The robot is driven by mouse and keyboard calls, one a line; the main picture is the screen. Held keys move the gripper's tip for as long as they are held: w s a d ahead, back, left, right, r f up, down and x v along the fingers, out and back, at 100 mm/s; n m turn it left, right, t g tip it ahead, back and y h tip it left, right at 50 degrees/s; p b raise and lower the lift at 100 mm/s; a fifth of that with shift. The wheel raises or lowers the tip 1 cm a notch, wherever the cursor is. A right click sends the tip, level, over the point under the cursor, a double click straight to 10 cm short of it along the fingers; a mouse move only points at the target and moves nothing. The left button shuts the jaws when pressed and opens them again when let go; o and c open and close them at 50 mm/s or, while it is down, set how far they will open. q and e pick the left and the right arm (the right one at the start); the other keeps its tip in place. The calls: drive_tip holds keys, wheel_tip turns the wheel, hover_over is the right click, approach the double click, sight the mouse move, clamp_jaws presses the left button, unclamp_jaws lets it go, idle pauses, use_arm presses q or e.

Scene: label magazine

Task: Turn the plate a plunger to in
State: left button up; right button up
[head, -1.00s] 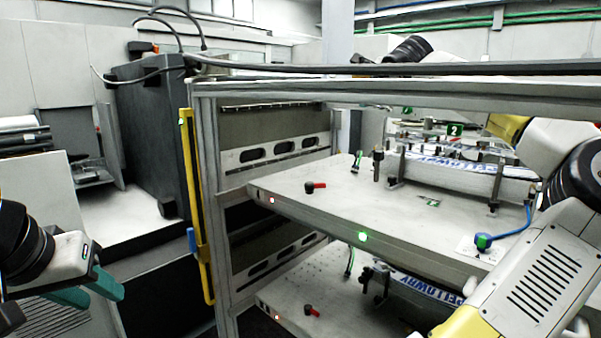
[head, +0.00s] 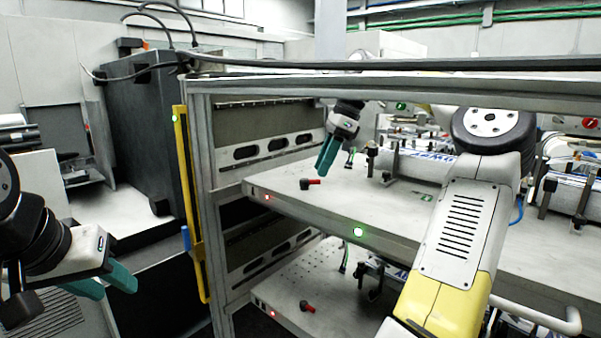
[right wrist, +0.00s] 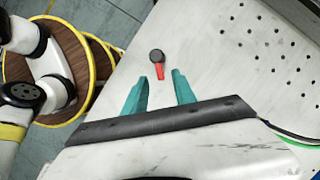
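The upper plate (head: 290,197) is a light slab in the rack. Near its left front corner stands a plunger (head: 306,184), a dark knob with a red handle pointing right. In the right wrist view the plunger (right wrist: 157,61) lies just beyond the fingertips, between their lines, its red handle pointing toward my gripper. My right gripper (head: 323,168) is open and empty, close above and behind the plunger, apart from it. My left gripper (head: 112,280) is open and empty, left of the rack. Which plate is plate a, I cannot read.
A lower plate (head: 285,292) has a similar red-handled plunger (head: 307,306). A rack post and yellow bar (head: 190,190) stand at the left. The rack's top rail (head: 400,86) runs above my right gripper. Clamps (head: 388,170) and a printed roll stand further right on the upper plate.

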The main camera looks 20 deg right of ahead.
sight(310, 183)
drive_tip(key=shift+x, duration=1.25)
clamp_jaws()
drive_tip(key=shift+s+m, duration=0.1)
drive_tip(key=shift+m, duration=0.2)
drive_tip(key=m, duration=0.1)
drive_tip(key=m+t, duration=0.1)
drive_tip(key=s+m, duration=0.1)
drive_tip(key=shift+a+m+t, duration=0.25)
drive_tip(key=shift+m+t, duration=0.05)
drive_tip(key=shift+s+a+m+t+h, duration=0.2)
drive_tip(key=shift+m+h, duration=0.15)
drive_tip(key=shift+m, duration=0.5)
drive_tip(key=shift+s+a+m+t+h, duration=0.2)
drive_tip(key=shift+a+m+h, duration=0.1)
drive_tip(key=shift+m, duration=0.5)
drive_tip(key=shift+s+a+m+t+h, duration=0.2)
drive_tip(key=shift+m+h, duration=0.15)
drive_tip(key=shift+m, duration=0.5)
